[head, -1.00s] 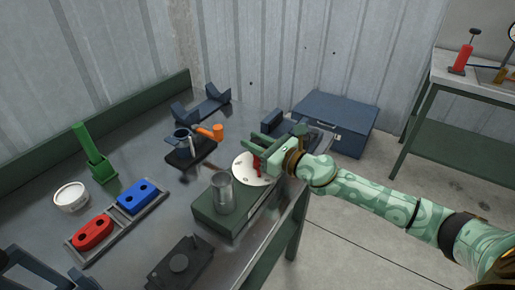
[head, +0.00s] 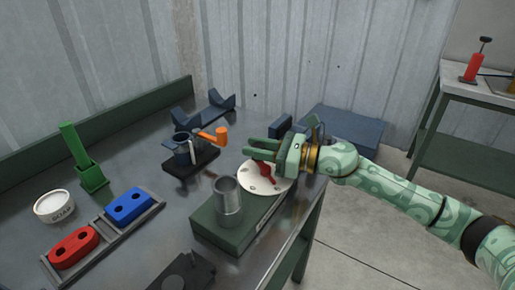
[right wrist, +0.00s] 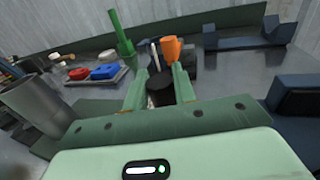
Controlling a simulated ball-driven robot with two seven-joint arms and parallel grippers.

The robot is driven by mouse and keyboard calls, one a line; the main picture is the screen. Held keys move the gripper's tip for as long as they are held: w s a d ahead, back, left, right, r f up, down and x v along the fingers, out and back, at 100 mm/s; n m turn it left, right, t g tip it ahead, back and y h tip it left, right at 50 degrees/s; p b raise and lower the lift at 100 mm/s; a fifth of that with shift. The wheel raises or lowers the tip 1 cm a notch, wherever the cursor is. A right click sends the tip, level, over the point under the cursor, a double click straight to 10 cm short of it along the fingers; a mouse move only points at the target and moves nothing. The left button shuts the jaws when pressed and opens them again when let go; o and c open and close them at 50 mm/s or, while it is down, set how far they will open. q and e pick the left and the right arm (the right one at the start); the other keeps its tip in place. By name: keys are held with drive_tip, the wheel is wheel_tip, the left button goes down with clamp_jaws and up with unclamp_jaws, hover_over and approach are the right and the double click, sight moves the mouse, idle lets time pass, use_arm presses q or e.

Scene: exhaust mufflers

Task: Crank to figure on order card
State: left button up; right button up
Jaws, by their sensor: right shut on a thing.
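The crank is a pale disc (head: 250,179) with holes and a red arm (head: 266,171), at the far end of a dark green box (head: 235,228) near the bench's right edge. My right gripper (head: 266,150) is over the disc's far side. In the right wrist view, its fingers (right wrist: 160,88) are shut around a dark round knob (right wrist: 160,95), which looks like the crank's handle. The fingers hide part of the disc in the head view. No order card can be made out. My left gripper is not in view.
A metal cylinder (head: 228,200) stands on the box close to the disc. An orange-handled device (head: 213,138) stands left of my gripper. Blue (head: 129,207) and red (head: 74,248) blocks, a white tub (head: 54,207) and a green holder (head: 92,178) are farther left.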

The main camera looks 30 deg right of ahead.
drive_tip(key=o, duration=1)
drive_tip(key=shift+c, duration=0.2)
drive_tip(key=p+v, duration=0.2)
drive_tip(key=v, duration=1.4)
drive_tip(key=shift+s, duration=0.2)
drive_tip(key=shift+d, duration=0.1)
